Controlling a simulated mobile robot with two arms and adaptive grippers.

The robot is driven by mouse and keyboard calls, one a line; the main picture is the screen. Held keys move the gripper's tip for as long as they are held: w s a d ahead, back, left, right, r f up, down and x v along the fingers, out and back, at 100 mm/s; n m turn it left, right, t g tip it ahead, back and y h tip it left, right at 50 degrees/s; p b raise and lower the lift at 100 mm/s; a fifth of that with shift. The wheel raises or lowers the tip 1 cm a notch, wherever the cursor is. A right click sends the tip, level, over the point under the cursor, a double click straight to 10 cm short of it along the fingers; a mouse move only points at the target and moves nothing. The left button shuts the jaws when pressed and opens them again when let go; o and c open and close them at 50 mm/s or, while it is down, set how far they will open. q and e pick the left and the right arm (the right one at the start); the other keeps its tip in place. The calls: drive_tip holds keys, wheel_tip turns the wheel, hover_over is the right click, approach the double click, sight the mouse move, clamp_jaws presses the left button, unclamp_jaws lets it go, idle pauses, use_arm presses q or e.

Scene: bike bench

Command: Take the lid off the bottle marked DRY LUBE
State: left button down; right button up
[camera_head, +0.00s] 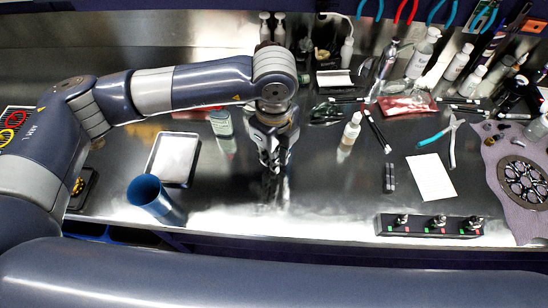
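No label reading DRY LUBE is legible at this size, so I cannot tell which bottle is marked so. A small white bottle (350,130) with a pale cap stands on the bench, right of my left gripper. My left gripper (272,163) points down over the middle of the bench, apart from these bottles. Its fingers are small and dark, and their opening is unclear. My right gripper is out of view.
A metal tray (175,158) and a blue cup (150,194) are at left. A black block with knobs (430,226) lies along the front edge. The front middle is clear.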

use_arm(q)
wheel_tip(320, 180, down, 2)
drive_tip(key=shift+s+a+f+p, duration=0.1)
drive_tip(key=shift+p, duration=0.45)
drive_tip(key=shift+f, duration=0.4)
drive_tip(key=c, duration=2)
unclamp_jaws()
drive_tip(key=shift+b, duration=0.35)
drive_tip(key=o, duration=0.4)
